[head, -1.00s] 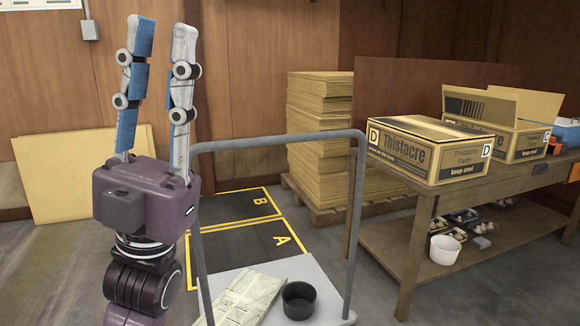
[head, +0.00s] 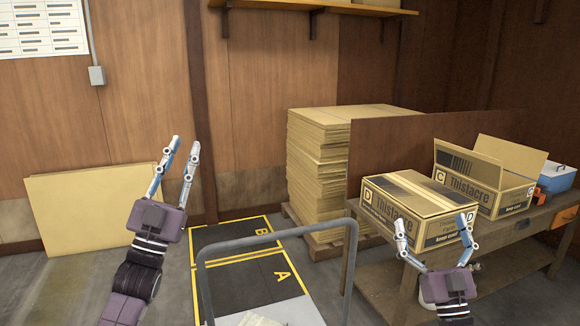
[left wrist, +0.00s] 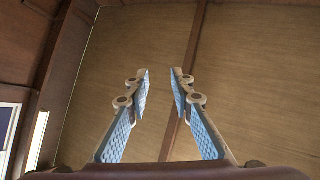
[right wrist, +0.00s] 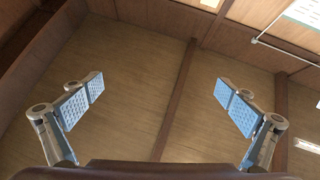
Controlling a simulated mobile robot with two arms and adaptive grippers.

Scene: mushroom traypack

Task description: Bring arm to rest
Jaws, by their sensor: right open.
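My left gripper (head: 184,145) points upward in front of the wood wall, at the left of the head view. In the left wrist view its blue-padded fingers (left wrist: 160,72) stand apart with a narrow gap and nothing between them. My right gripper (head: 431,220) also points upward, at the lower right of the head view, in front of the closed Thistacre box marked D (head: 385,205). In the right wrist view its fingers (right wrist: 159,85) are spread wide and empty. I cannot tell whether the right gripper touches the box.
The box marked C (head: 476,180) stands open on the wooden bench (head: 520,237). The grey cart rail (head: 280,233) is low between my arms. Flat cardboard (head: 315,165) is stacked behind it. Floor squares A and B (head: 255,277) look clear.

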